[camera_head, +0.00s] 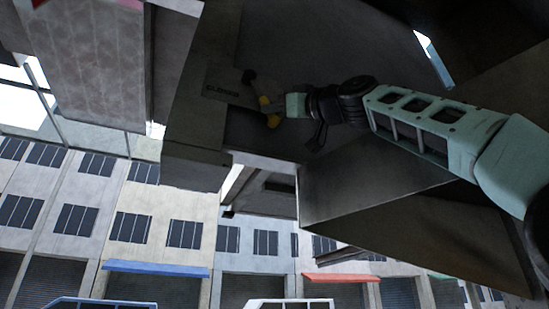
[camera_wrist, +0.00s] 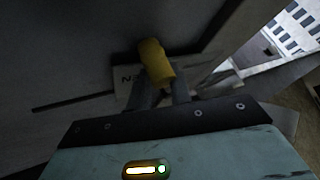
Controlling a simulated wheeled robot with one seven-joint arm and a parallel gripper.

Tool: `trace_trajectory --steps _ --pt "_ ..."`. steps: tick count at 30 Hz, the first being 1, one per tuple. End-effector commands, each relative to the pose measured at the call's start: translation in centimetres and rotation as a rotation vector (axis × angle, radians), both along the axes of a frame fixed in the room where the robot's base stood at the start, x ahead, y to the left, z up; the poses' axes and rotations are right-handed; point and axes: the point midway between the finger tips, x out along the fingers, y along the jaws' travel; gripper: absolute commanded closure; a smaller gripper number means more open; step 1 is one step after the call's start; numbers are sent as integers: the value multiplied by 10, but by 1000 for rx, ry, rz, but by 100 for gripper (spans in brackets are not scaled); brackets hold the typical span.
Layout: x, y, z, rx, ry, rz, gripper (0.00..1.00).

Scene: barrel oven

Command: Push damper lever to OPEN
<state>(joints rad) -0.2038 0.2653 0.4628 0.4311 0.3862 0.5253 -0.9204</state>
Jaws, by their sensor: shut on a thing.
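The damper lever has a yellow grip (camera_head: 265,103) and a dark knob or end (camera_head: 249,76) beside a plate (camera_head: 221,91) whose lettering appears to read CLOSED, upside down in the head view. My gripper (camera_head: 276,114) reaches in from the right and is shut on the yellow grip. In the wrist view the yellow grip (camera_wrist: 155,58) stands up between my fingertips (camera_wrist: 161,86). Behind it is a second plate (camera_wrist: 126,77), partly hidden, with only an end letter like N showing. The rest of the lever is hidden in the wrist view.
A dark slot (camera_wrist: 72,102) runs along the grey surface left of the grip. Grey oven bodywork (camera_head: 195,135) surrounds the lever, and a large dark box-like block (camera_head: 370,185) lies below my arm. Building fronts (camera_head: 130,225) stand in the background.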

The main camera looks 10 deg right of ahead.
Motion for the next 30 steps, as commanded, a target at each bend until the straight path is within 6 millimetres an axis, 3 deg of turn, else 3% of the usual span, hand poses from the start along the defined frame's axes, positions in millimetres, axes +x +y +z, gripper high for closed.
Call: trace_trajectory --steps 22,23,24,25,30 --pt "1 -6 7 -63 -25 -6 100" --pt "1 -6 7 -63 -25 -6 74" --pt "1 -6 7 -63 -25 -5 62" --pt "1 -6 7 -64 -24 -5 57" --pt "1 -5 6 -64 -22 -3 57"
